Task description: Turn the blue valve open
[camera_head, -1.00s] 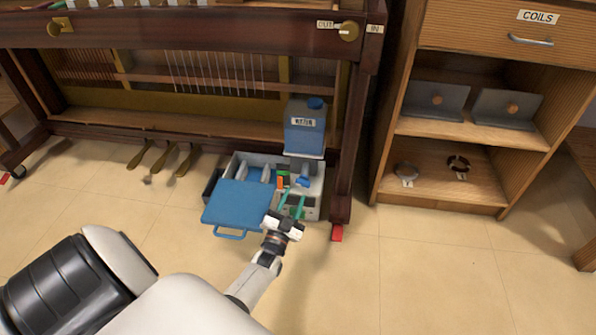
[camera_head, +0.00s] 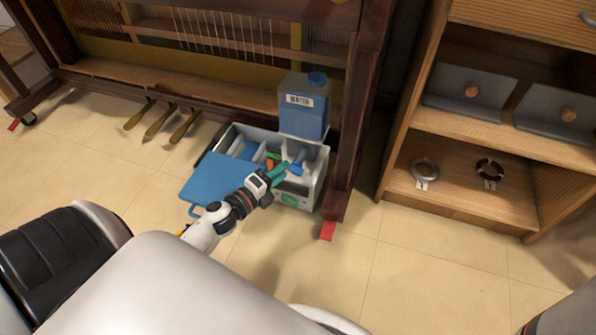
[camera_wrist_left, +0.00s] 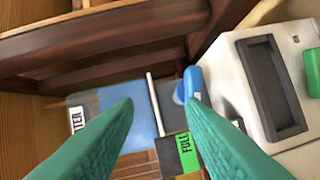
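The blue valve (camera_head: 297,167) is a small blue handle on the white box (camera_head: 318,178) below the piano frame. It also shows in the left wrist view (camera_wrist_left: 192,84), just beyond the tip of the right-hand finger. My left gripper (camera_head: 282,172) has green fingers and reaches the valve from the left. In the left wrist view its fingers (camera_wrist_left: 160,104) are apart with nothing held between them. I cannot tell whether a finger touches the valve. My right gripper is not in view.
A blue tank labelled WATER (camera_head: 304,108) stands at the back of the box. A blue lid (camera_head: 215,178) lies open at its left. A dark wooden leg (camera_head: 347,180) is close on the right. A green FULL label (camera_wrist_left: 186,150) shows below the valve. Open floor lies in front.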

